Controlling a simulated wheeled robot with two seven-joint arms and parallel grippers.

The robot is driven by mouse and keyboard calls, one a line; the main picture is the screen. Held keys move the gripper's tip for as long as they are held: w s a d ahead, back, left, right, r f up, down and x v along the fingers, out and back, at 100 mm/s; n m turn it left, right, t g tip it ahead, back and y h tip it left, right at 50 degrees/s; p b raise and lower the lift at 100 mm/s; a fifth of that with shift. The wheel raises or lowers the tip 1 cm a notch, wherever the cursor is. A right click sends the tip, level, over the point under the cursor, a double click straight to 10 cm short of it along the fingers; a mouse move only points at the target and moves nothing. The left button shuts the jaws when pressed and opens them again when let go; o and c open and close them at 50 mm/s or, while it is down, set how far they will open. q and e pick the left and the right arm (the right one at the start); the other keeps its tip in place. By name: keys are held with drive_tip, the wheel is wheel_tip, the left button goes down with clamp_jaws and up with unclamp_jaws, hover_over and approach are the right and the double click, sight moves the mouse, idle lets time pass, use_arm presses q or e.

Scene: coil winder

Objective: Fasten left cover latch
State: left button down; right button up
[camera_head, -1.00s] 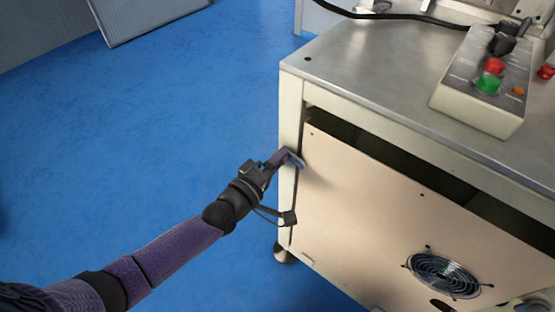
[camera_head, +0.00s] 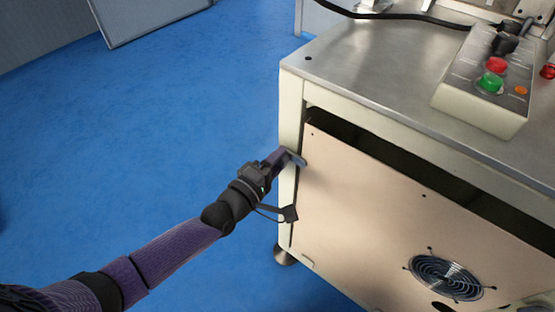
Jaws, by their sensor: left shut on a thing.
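My left gripper (camera_head: 291,157) is at the left edge of the coil winder's beige front cover (camera_head: 370,205), beside the cabinet's left post. It is shut on a small grey latch (camera_head: 299,160), whose end shows past the fingertips against the cover. The fingers hide most of the latch, so I cannot tell how it sits on the post. The cover stands upright below the steel top, with a dark gap along its upper edge. My right gripper does not show.
The machine's steel top (camera_head: 390,65) carries a control box (camera_head: 488,80) with red and green buttons. A round fan grille (camera_head: 446,278) is low on the cover. A black cable (camera_head: 400,17) runs across the back.

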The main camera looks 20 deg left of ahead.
use_arm(q)
drive_tip(key=shift+c, duration=1.4)
unclamp_jaws()
drive_tip(key=shift+o, duration=0.3)
drive_tip(key=p+v, duration=0.3)
drive_tip(key=v, duration=0.7)
